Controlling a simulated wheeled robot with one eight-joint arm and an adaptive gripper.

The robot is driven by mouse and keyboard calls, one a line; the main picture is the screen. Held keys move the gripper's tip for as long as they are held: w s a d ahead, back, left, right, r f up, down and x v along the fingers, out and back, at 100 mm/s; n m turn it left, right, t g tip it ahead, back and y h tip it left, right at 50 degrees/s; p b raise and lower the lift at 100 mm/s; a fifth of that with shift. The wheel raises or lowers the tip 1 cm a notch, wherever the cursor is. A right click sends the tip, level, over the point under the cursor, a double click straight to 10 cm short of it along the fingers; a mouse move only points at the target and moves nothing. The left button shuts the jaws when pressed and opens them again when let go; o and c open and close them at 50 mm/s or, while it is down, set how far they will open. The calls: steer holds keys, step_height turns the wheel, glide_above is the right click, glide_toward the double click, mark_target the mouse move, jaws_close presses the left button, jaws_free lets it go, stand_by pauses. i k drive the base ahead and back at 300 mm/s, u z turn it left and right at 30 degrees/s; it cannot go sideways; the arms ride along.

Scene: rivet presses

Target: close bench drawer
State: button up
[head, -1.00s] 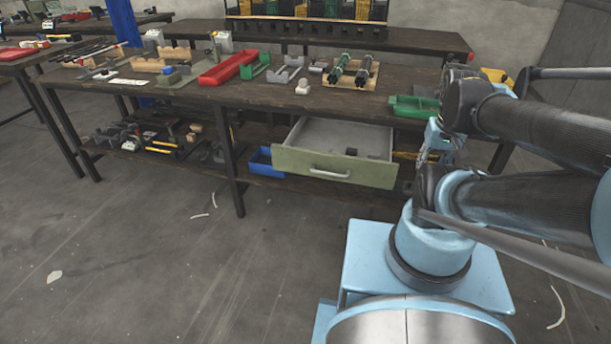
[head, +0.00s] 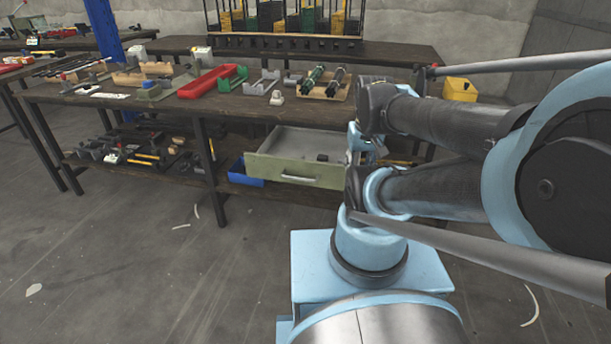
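The bench drawer (head: 296,172) hangs pulled out under the workbench top, left of my arm. Its front is pale olive green with a light bar handle (head: 298,179). The grey inside shows from above, with a small dark item in it. My arm's dark links cover the drawer's right end. My gripper (head: 364,143) is only partly visible as light-blue parts beside that right end. Its fingers are hidden behind my arm, so I cannot tell whether it touches the drawer.
The workbench (head: 170,108) holds a red tray (head: 208,82), a green bin (head: 231,79) and a wooden board (head: 325,86) with two cylindrical parts. A blue bin (head: 245,174) sits on the lower shelf beside the drawer. Open floor lies in front.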

mark_target(279, 158)
steer(key=u, duration=0.8)
steer(key=k, duration=1.9)
steer(key=z, duration=0.7)
steer(key=i, duration=1)
